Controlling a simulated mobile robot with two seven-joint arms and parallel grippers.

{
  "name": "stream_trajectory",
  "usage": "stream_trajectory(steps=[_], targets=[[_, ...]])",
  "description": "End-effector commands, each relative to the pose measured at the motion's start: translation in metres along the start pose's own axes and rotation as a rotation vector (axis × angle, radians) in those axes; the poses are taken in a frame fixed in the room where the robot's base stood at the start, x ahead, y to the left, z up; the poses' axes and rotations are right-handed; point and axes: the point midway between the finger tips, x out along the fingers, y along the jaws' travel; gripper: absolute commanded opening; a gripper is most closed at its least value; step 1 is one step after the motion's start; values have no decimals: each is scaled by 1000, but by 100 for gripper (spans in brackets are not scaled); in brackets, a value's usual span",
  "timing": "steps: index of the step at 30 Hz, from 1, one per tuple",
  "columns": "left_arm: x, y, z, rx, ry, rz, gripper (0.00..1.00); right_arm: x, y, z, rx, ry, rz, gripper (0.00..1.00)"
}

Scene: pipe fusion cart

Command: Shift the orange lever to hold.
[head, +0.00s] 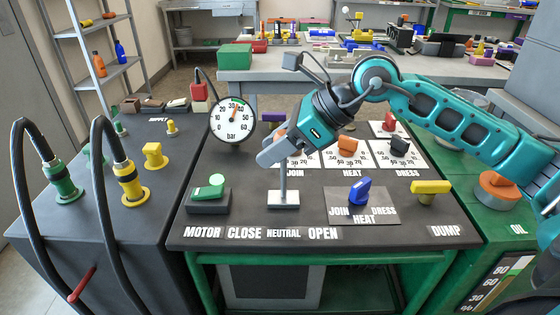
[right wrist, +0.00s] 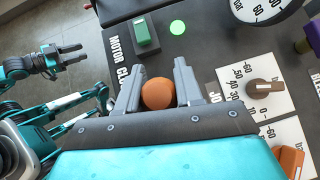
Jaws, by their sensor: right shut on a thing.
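The orange lever stands on the black console, its pale metal shaft (head: 283,185) upright from a small base behind the word NEUTRAL, between CLOSE and OPEN. Its orange ball knob (right wrist: 158,93) shows in the right wrist view. My right gripper (head: 268,155) is shut on the knob, with one grey finger on each side of it; it also shows in the right wrist view (right wrist: 158,85). In the head view the fingers hide the knob.
A green motor switch (head: 209,192) is left of the lever. A blue knob (head: 360,191) and a yellow DUMP handle (head: 430,190) are to the right. A pressure gauge (head: 233,118) stands behind. Hoses (head: 104,190) rise from the left unit.

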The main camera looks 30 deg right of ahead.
Motion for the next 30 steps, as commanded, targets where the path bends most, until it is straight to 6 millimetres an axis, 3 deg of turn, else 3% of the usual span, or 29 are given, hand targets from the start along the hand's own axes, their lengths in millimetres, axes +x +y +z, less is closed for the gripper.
stream_trajectory(steps=[12,13,20,30], targets=[[1,-1,7,-2,-6,-3,43,1,1,-2,2,-4,5,0],[1,-1,7,-2,-7,-3,43,1,1,-2,2,-4,5,38],[1,-2,7,-2,-7,-4,43,1,1,-1,2,-8,4,60],[1,-1,7,-2,-7,-4,43,-4,0,0,2,-10,2,61]])
